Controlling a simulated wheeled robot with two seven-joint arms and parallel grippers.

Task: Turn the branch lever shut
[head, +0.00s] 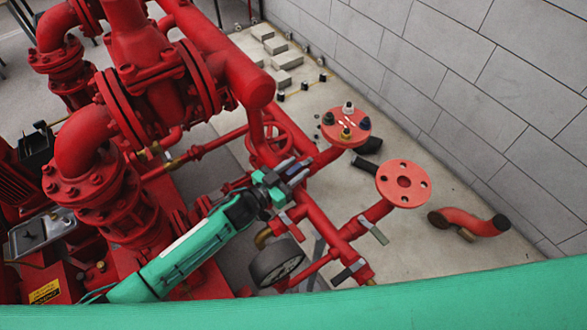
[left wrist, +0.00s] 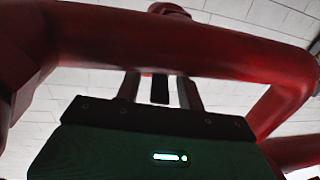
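My left gripper (head: 294,172) reaches in from the lower left, beside the red pipework. In the left wrist view its two fingers (left wrist: 160,92) stand apart, with a short dark piece between them and visible gaps on both sides. I cannot tell whether that piece is a lever end. I cannot tell which is the branch lever. My right gripper is not in view.
A red handwheel (head: 270,145) and thick red pipes crowd behind my gripper. A round gauge (head: 276,263) is below it. Two red flanges (head: 403,184) (head: 346,127) stand to the right. A red elbow pipe (head: 470,222) lies on open floor near the grey block wall.

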